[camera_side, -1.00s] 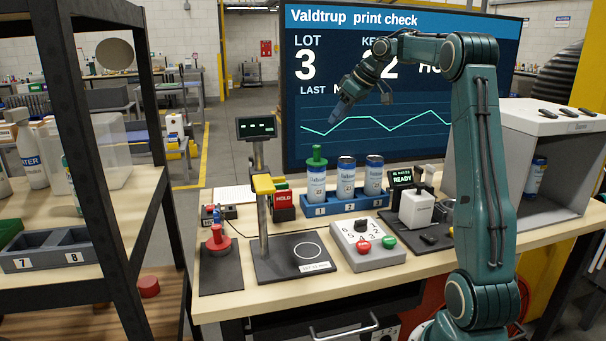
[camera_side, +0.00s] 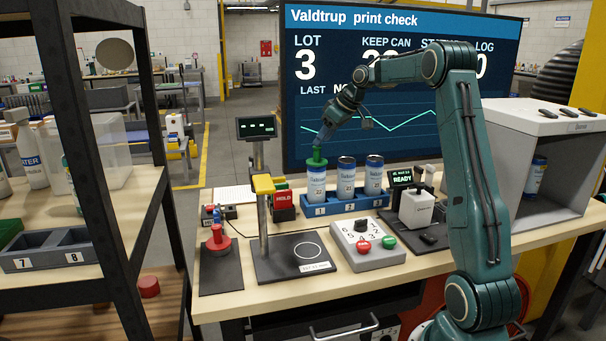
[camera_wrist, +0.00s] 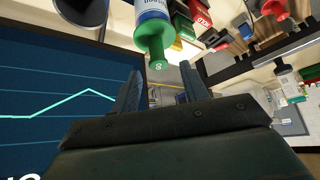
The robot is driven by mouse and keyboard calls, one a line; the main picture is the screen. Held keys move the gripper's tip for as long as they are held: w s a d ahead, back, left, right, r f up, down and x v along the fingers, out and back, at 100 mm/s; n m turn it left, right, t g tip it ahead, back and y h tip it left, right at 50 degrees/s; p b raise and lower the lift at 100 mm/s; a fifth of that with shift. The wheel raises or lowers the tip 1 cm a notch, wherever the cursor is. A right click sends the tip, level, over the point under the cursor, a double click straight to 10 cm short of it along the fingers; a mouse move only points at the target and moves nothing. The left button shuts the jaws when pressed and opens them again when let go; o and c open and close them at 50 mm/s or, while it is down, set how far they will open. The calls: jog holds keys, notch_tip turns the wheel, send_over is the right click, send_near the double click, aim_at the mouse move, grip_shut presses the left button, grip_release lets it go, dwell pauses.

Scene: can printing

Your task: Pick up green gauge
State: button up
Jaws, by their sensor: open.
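The green gauge (camera_side: 316,160) sits upright on top of the can (camera_side: 316,184) in slot 1 of the blue rack (camera_side: 347,206). In the wrist view the gauge (camera_wrist: 154,36) hangs at the top with its narrow knob pointing down toward the space between my fingers. My gripper (camera_side: 321,143) is just above the gauge in the side view, tilted down to the left. In the wrist view my gripper (camera_wrist: 160,75) is open, with a finger on each side of the knob's line and nothing held. I cannot tell whether the fingertips overlap the knob.
Two more cans (camera_side: 346,178) stand in slots 2 and 3, close to the right. A red HOLD box (camera_side: 284,200) and a yellow-topped post (camera_side: 263,215) stand to the left. A grey dial box (camera_side: 367,244) is in front. The big screen (camera_side: 400,90) stands behind.

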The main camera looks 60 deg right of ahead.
aim_at(317, 158)
jog(key=shift+x, duration=2.45)
jog(key=shift+d, duration=0.15)
grip_shut()
